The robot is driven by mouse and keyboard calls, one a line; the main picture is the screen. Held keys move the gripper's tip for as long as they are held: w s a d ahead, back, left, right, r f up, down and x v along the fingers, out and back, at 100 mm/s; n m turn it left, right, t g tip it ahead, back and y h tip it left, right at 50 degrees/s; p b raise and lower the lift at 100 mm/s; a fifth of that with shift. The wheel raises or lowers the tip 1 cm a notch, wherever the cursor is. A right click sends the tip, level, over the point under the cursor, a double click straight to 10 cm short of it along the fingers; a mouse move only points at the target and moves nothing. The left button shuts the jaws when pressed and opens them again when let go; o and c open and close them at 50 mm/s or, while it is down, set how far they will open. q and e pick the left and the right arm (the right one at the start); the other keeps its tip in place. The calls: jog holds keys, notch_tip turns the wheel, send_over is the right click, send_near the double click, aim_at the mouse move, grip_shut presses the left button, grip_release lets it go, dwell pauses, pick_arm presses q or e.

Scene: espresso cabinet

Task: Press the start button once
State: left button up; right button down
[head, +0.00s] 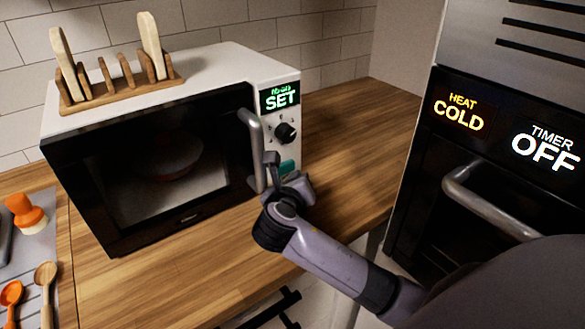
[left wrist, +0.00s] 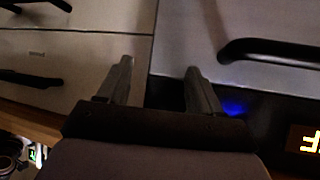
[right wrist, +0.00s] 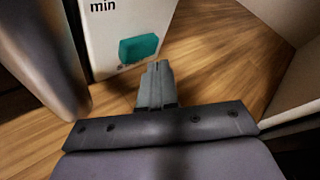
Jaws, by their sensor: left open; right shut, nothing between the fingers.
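The start button is a teal rectangle low on the microwave's control panel; it shows in the right wrist view (right wrist: 139,48) and partly in the head view (head: 287,167). The white and black microwave (head: 80,130) stands on the counter with its door shut and its display (head: 280,96) reading SET. My right gripper (head: 272,160) is shut and empty in front of the panel, close to the button. In the right wrist view its fingertips (right wrist: 157,66) lie just below and right of the button; I cannot tell whether they touch. My left gripper (left wrist: 158,75) is open and empty, facing drawer fronts.
The microwave's door handle (head: 252,150) stands just left of my right gripper. A dial (head: 286,132) sits above the button. An oven (head: 480,150) with a bar handle is at the right. A wooden rack (head: 118,86) rests on the microwave. The counter right of the microwave is clear.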

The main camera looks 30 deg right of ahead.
jog(key=shift+w+r+t, duration=0.3)
jog(key=shift+w+r, duration=0.2)
jog(key=shift+r, duration=0.2)
jog(key=shift+s+f, duration=0.65)
jog(key=shift+s, duration=0.8)
pick_arm(q)
jog(key=shift+w+a+f, duration=0.1)
jog(key=shift+w+f, duration=0.3)
jog(key=shift+w, duration=0.25)
pick_arm(e)
jog(key=shift+s, duration=0.15)
pick_arm(q)
jog(key=shift+s, duration=0.2)
pick_arm(e)
jog(key=shift+s, duration=0.15)
